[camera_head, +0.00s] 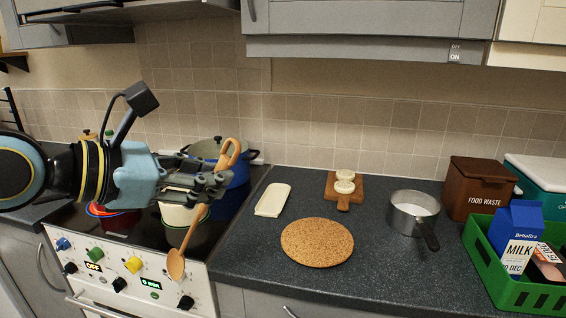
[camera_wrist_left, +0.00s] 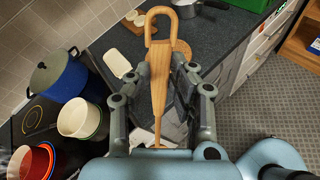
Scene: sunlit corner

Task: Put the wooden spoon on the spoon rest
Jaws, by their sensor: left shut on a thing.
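The wooden spoon (camera_head: 177,262) is held by my left gripper (camera_head: 212,178) in front of the stove. It hangs tilted, its looped handle end up and its bowl down before the stove's control panel. In the left wrist view the spoon (camera_wrist_left: 158,75) lies between the two fingers of my left gripper (camera_wrist_left: 160,82), which are shut on its handle. The spoon rest, seemingly the flat cream tray (camera_head: 273,200), lies empty on the dark counter, right of the stove and apart from the spoon. The tray also shows in the left wrist view (camera_wrist_left: 118,62). My right gripper is not in view.
A round cork mat (camera_head: 317,242), a wooden board (camera_head: 344,192) with white pieces and a saucepan (camera_head: 413,212) stand right of the tray. A blue pot (camera_wrist_left: 62,78) and cream pot (camera_wrist_left: 80,118) are on the stove. A green crate (camera_head: 520,290) is far right.

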